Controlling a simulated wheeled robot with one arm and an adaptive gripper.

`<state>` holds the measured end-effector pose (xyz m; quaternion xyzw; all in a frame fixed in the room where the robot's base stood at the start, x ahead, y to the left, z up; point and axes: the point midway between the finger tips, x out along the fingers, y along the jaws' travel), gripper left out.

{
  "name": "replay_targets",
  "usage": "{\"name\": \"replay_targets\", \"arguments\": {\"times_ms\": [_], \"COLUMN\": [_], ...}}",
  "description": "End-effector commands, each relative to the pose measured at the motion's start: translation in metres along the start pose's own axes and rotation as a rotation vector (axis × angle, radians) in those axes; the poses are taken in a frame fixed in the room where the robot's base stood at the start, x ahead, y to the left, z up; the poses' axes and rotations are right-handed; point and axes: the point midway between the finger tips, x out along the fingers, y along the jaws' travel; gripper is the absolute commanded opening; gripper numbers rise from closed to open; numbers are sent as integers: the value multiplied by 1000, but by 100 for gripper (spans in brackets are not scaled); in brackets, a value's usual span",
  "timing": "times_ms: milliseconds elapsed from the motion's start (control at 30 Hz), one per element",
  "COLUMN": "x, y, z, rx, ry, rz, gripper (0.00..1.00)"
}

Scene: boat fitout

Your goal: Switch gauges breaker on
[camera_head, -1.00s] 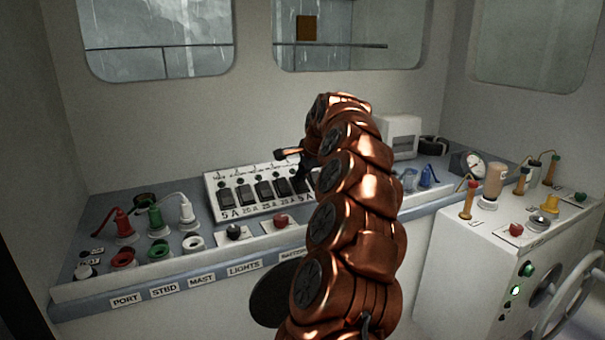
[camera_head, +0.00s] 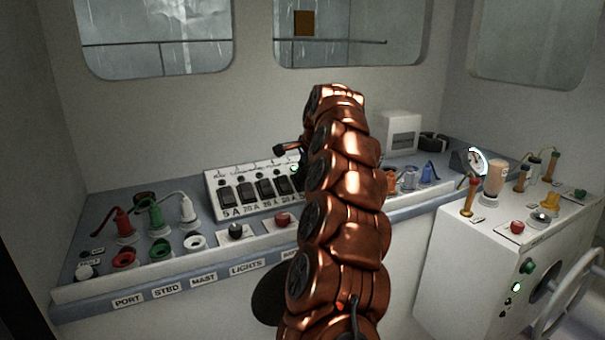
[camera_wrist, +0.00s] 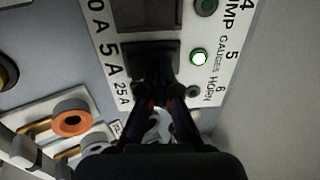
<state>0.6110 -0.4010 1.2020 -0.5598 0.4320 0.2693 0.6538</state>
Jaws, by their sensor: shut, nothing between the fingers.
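The breaker panel (camera_head: 215,190) is a white sloped board with a row of black rocker switches, on the console left of my arm. In the wrist view, the gauges breaker (camera_wrist: 150,50) is a black rocker beside the label "5 GAUGES". Its lamp (camera_wrist: 199,57) is lit green-white; a lit green lamp also shows on the panel in the head view (camera_head: 295,168). My gripper (camera_wrist: 153,88) is shut and empty, its dark fingertips over the lower part of this rocker. Contact cannot be told. In the head view my arm hides the fingertips and the panel's right end.
A round gauge (camera_head: 477,160) at the console's right has a bright lit face. Coloured plugs and sockets (camera_head: 155,220) stand at the left. An orange socket (camera_wrist: 72,119) lies near my gripper. A white cabinet (camera_head: 450,260) with controls and a wheel stand at the right.

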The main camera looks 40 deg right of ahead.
Motion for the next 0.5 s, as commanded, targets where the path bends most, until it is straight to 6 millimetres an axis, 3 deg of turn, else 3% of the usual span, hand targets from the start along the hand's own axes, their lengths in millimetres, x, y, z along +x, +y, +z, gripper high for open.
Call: {"name": "replay_targets", "arguments": {"times_ms": [500], "x": [-2], "y": [11], "z": [-1], "rx": [1], "ry": [1], "rz": [0], "gripper": [0]}}
